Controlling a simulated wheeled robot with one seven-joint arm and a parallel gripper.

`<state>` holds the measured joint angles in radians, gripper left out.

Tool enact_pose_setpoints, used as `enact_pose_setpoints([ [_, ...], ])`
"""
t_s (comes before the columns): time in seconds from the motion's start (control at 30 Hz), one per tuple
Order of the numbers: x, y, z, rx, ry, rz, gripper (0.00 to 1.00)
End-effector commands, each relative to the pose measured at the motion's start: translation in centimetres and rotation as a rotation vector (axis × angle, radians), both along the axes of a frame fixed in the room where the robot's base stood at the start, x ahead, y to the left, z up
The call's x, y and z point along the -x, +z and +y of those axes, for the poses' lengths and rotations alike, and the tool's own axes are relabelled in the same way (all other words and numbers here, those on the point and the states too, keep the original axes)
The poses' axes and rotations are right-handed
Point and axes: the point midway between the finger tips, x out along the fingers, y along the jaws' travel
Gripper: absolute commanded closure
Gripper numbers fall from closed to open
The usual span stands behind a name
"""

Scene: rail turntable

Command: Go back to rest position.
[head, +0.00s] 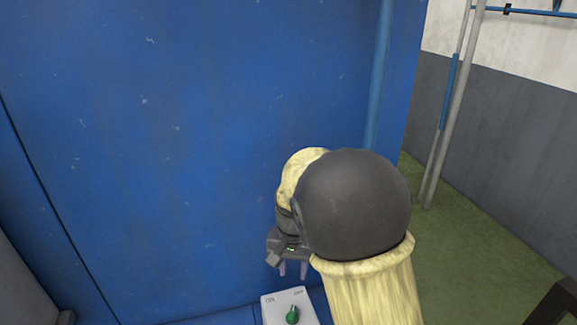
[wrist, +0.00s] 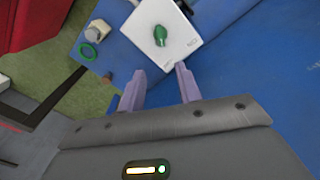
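My gripper (head: 293,269) hangs near the blue wall in the head view, just above a white switch box. In the wrist view my gripper (wrist: 159,86) has its two pale purple fingers apart, with nothing between them. The white box (wrist: 178,22) lies beyond the fingertips on a blue surface and carries a green knob (wrist: 160,35). The box (head: 275,311) and its green knob (head: 292,315) also show at the bottom of the head view. The fingers look clear of the knob. My arm hides part of the area to the right of the box.
A large blue panel (head: 190,130) fills most of the head view. Green floor (head: 470,240) and grey pipes (head: 452,110) lie to the right. In the wrist view, a green ring (wrist: 88,51) and a pale knob (wrist: 99,29) sit left of the box.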

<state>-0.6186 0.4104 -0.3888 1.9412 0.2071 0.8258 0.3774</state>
Motion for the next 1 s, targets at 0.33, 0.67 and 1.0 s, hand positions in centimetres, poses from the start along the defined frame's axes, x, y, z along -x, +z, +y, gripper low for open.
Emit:
enact_pose_setpoints([
  [0.33, 2.8, -0.2, -5.2, -0.023, 0.046, -0.049, 0.66],
  [0.67, 7.8, -0.5, -10.3, -0.017, 0.150, -0.143, 0.66],
  [1.0, 12.4, -0.9, -13.4, 0.028, 0.252, -0.225, 0.66],
])
